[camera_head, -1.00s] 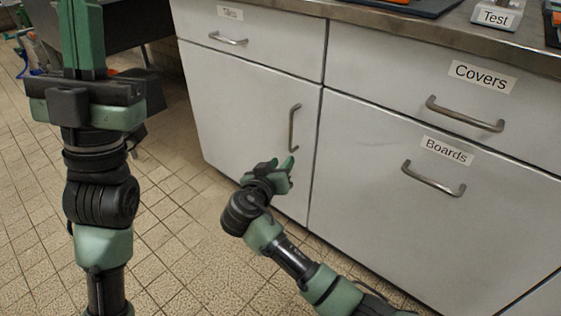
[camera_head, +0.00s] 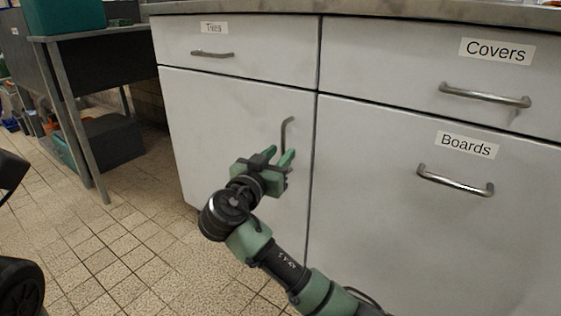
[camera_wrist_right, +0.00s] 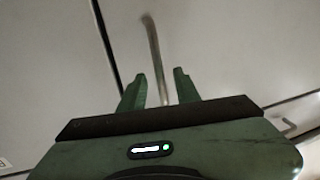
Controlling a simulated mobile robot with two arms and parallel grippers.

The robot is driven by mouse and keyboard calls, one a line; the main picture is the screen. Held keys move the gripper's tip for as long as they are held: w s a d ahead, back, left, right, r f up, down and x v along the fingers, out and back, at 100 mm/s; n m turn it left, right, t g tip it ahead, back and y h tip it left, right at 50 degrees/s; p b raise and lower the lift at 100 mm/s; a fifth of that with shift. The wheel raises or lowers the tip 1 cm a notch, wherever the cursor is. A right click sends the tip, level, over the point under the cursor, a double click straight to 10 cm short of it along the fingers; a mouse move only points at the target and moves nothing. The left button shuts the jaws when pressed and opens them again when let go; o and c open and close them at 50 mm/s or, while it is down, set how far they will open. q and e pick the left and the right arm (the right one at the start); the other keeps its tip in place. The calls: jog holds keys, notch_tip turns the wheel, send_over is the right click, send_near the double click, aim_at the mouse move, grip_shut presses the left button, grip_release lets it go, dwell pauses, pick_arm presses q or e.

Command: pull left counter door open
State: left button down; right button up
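The left counter door (camera_head: 225,120) is a white panel below the left drawer, and it looks shut. Its vertical metal handle (camera_head: 285,132) is near the door's right edge. My right gripper (camera_head: 279,158) is open in front of the lower part of the handle. In the right wrist view, the handle (camera_wrist_right: 154,55) runs down between the two spread fingers of the right gripper (camera_wrist_right: 161,85). I cannot tell whether the fingers touch it. My left gripper is not in view; only dark parts of mine show at the left edge.
The drawer marked Covers (camera_head: 440,70) and the front marked Boards (camera_head: 430,230) are to the right, with protruding handles. A dark table (camera_head: 90,60) stands at the left. The tiled floor (camera_head: 130,250) before the left door is free.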

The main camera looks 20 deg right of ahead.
jog(key=shift+w+d, duration=0.35)
jog(key=shift+w, duration=0.05)
grip_shut()
dwell(1.2)
